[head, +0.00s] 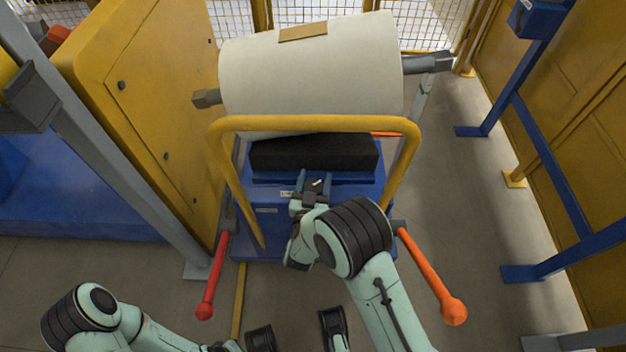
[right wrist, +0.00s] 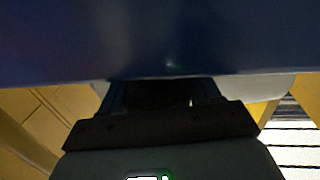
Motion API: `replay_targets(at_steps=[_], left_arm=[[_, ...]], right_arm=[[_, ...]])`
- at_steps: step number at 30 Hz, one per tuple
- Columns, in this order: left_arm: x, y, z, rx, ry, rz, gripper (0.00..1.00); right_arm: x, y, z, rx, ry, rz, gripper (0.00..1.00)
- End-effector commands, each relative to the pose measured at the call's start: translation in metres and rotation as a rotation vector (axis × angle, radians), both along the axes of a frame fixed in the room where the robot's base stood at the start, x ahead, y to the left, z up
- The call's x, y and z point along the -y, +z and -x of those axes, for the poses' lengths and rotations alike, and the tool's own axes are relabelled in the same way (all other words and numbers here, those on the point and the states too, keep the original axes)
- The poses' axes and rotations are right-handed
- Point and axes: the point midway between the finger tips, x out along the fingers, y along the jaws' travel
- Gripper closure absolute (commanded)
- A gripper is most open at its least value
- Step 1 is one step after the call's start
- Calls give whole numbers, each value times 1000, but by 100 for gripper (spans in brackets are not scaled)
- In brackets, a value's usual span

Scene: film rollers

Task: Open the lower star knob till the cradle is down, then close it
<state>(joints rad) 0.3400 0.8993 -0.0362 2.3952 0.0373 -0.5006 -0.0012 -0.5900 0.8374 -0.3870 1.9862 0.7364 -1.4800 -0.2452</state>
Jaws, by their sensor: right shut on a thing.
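The black cradle (head: 345,153) sits on the blue cart (head: 262,215), below the big white roll (head: 310,75). The yellow hoop crosses in front of the gap, so I cannot tell whether roll and cradle touch. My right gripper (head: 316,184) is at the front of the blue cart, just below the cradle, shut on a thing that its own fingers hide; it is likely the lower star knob. In the right wrist view the fingers (right wrist: 165,95) reach under a dark blue surface, with a dark shape between them.
A yellow hoop handle (head: 315,124) rises around the cart's front. A red lever (head: 213,275) and an orange lever (head: 430,275) stick out on either side. A yellow panel (head: 140,90) stands close on the left. Free floor lies to the right.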

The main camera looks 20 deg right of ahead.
Motion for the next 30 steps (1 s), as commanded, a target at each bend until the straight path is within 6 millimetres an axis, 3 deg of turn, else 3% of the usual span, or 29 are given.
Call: replay_targets(at_steps=[15,30], left_arm=[[0,0,-2,6,-1,-1,100],[-1,-6,8,-26,2,2,100]], right_arm=[[5,-1,5,-1,-443,-4,68],[7,-1,8,-1,-624,1,68]])
